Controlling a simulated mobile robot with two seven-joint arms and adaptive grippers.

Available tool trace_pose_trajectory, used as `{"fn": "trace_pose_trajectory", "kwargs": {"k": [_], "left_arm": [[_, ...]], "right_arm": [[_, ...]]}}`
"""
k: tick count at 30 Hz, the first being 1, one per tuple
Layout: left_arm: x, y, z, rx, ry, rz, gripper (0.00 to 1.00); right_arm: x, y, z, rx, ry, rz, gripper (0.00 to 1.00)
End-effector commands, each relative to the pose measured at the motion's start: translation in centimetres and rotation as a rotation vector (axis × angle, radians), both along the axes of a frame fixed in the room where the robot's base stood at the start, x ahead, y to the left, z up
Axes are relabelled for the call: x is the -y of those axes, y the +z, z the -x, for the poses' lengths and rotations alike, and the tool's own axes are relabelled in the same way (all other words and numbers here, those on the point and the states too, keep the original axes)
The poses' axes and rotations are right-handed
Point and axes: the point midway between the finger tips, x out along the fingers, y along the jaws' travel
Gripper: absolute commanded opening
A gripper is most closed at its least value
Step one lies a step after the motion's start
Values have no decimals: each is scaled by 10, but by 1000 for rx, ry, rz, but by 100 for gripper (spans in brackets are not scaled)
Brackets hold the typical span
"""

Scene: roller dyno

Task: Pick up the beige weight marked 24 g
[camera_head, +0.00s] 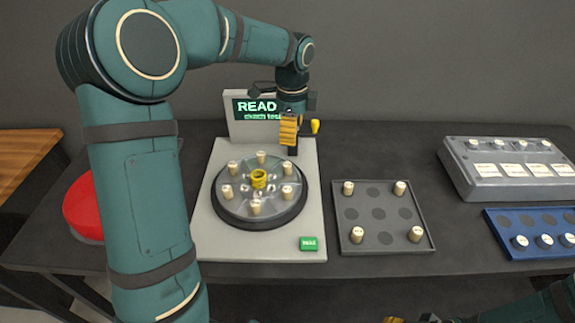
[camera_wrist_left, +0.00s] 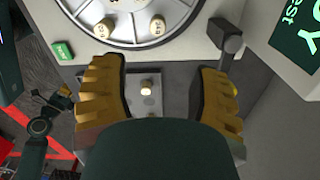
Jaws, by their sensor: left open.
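My left gripper (camera_head: 302,130) is open and empty, above the back right corner of the rotor machine. Its spread yellow fingers show in the left wrist view (camera_wrist_left: 160,72). Beige weights sit around the machine's round disc (camera_head: 245,216). More beige weights, such as the back left one (camera_head: 348,188), stand in the corners of the grey tray (camera_head: 378,250). My right gripper (camera_head: 394,320) is mostly cut off at the bottom edge.
The machine has a display (camera_head: 252,108), a green button (camera_head: 309,243) and an upright black post at its back right. A red round object (camera_head: 84,207) is at left. A grey labelled box (camera_head: 505,178) and a blue tray (camera_head: 530,247) stand at right.

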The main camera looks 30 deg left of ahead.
Motion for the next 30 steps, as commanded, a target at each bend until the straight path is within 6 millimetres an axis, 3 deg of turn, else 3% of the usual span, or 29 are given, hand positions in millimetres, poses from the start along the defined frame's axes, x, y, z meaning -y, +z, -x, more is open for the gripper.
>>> {"fn": "trace_pose_trajectory", "kwargs": {"k": [3,9,19,27,30], "left_arm": [[0,-27,1,-5,0,0,61],[-1,-59,1,-4,0,-1,61],[-3,-78,3,-2,1,1,61],[-7,-116,8,-3,0,0,61],[-8,-121,8,-2,1,0,61]], "right_arm": [[0,-8,-1,3,-1,0,47],[1,-15,-3,7,-2,1,47],[0,-20,-4,10,-3,1,47],[1,-33,-6,15,-4,3,47],[1,-34,-7,16,-4,3,47]]}}
